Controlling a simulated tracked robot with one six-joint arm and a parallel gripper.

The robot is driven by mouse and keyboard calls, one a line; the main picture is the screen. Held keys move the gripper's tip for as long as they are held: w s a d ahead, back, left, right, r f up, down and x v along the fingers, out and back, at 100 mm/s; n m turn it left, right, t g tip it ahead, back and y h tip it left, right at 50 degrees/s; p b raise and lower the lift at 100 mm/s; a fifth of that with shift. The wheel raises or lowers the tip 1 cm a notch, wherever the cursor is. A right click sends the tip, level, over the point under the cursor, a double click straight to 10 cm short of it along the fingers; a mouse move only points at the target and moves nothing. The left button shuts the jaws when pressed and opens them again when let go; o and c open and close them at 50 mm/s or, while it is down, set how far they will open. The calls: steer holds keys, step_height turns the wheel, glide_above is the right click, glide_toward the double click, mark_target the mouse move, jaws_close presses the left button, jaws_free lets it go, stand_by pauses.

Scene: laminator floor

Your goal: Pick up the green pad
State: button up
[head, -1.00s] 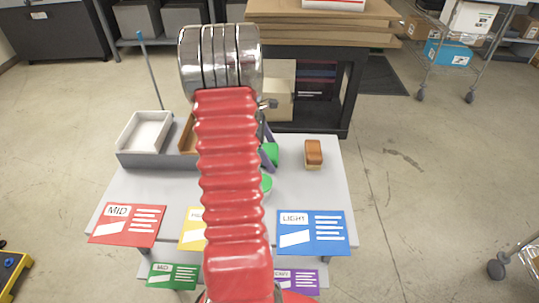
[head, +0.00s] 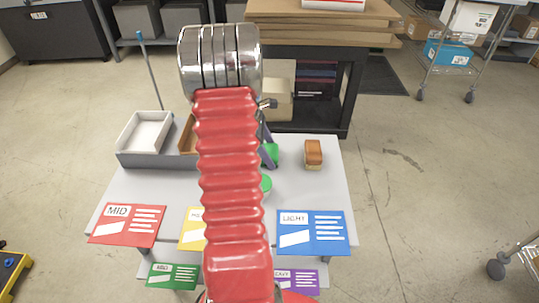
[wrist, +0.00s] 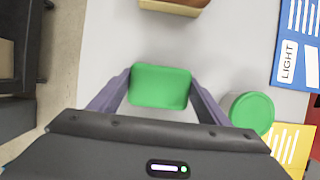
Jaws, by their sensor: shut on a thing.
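The green pad (wrist: 160,87) lies between the two purple fingers of my gripper (wrist: 158,92) in the wrist view, and the fingers are shut on its sides. It looks like a rounded green rectangle over the pale table. In the head view the green pad (head: 270,154) shows only in part beside my red arm, with a purple finger (head: 267,148) across it. I cannot tell whether the pad touches the tabletop.
A round green object (wrist: 252,113) lies close to the right finger. A brown-topped block (head: 313,154) stands at the table's right. A white tray (head: 146,132) is at the left. Coloured cards, including a blue LIGHT card (head: 312,232), line the front edge.

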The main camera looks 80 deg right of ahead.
mark_target(270, 151)
steer(key=shift+r, duration=0.15)
steer(key=shift+c, duration=0.3)
step_height(270, 151, up, 10)
steer(key=shift+f, duration=0.1)
stand_by(0.6)
